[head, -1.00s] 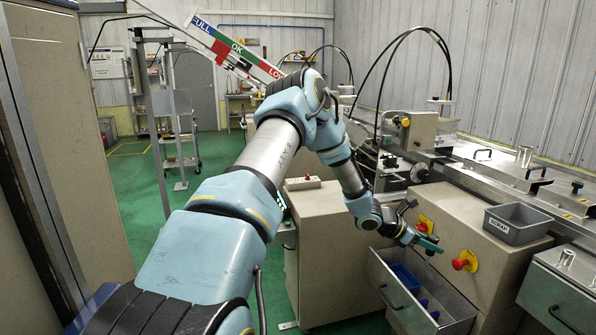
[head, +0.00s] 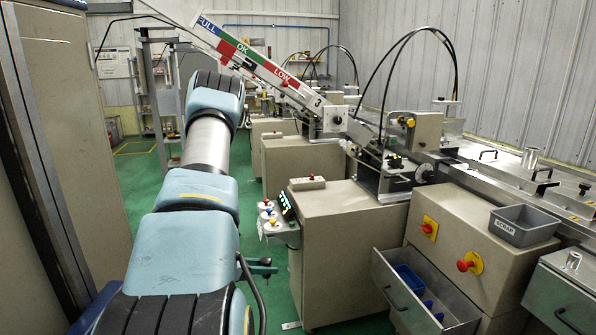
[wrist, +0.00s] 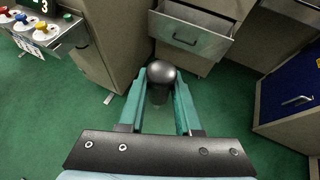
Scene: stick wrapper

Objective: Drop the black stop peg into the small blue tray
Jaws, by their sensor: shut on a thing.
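The black stop peg (wrist: 161,74), with a rounded shiny head, stands between the teal fingertips of my gripper (wrist: 160,85) in the wrist view, and the fingers are shut on it. In the head view only a small teal part of my gripper (head: 262,268) shows beside my arm, and the peg cannot be made out clearly. The small blue tray (head: 408,279) lies in the rear left of an open drawer (head: 405,311), well to the right of my gripper. The drawer also shows in the wrist view (wrist: 187,40), where I see no tray.
A grey scrap bin (head: 522,226) stands on the machine above. A button panel (head: 270,220) juts out near my arm. Green floor is clear below.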

